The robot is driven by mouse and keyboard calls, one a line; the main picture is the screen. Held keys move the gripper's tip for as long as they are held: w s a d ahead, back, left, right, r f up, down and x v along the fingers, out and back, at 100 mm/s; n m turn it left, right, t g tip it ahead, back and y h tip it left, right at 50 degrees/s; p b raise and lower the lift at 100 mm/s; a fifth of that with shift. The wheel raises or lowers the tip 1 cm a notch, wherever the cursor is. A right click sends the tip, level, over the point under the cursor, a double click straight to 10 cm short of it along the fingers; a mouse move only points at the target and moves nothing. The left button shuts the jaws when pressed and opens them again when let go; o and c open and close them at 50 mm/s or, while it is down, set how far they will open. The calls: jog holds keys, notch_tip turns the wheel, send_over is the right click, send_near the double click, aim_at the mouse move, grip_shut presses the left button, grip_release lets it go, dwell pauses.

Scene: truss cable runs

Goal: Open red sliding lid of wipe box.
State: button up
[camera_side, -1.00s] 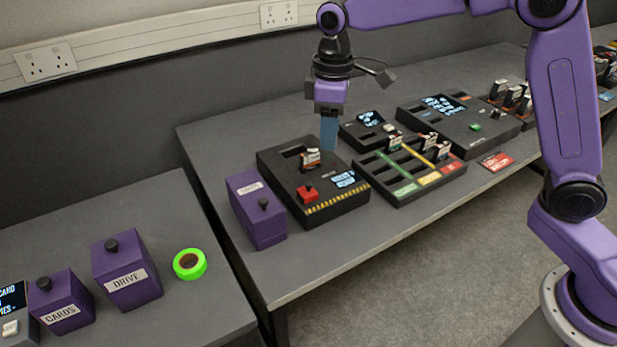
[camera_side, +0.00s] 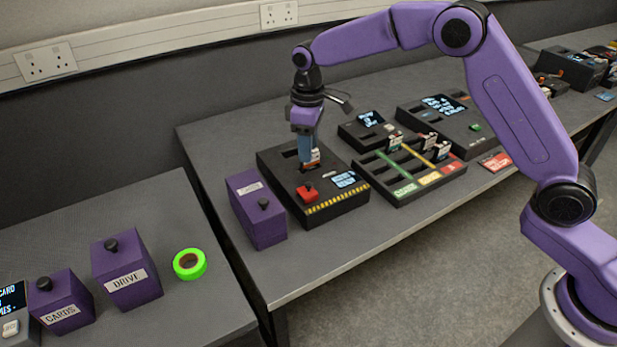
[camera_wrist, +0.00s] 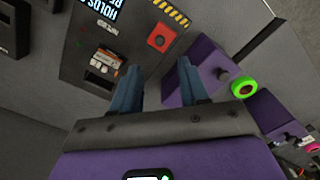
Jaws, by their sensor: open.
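The wipe box appears to be the black box (camera_side: 335,207) with a yellow-and-black striped front edge. Its red square piece (camera_side: 307,192) with a knob, perhaps the lid, sits on top near the front left; it shows in the wrist view (camera_wrist: 161,38) too. It looks in place; what is under it is hidden. A white-and-orange card (camera_side: 314,157) stands in a slot behind it, also seen in the wrist view (camera_wrist: 104,62). My gripper (camera_side: 306,160) is over the box's back part, beside the card, with blue fingers pointing down. In the wrist view my gripper (camera_wrist: 158,82) is open, with nothing between the fingers.
A purple box (camera_side: 256,208) with a black knob stands close left of the black box. A black tray (camera_side: 415,185) with coloured strips and cards is at right. Green tape (camera_side: 190,264) and more purple boxes (camera_side: 126,275) are on the left table.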

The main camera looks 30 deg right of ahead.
aim_at(309, 184)
notch_tip(309, 184, down, 10)
jog(key=shift+r, duration=0.1)
dwell(0.4)
grip_shut()
jog(key=shift+d, duration=0.15)
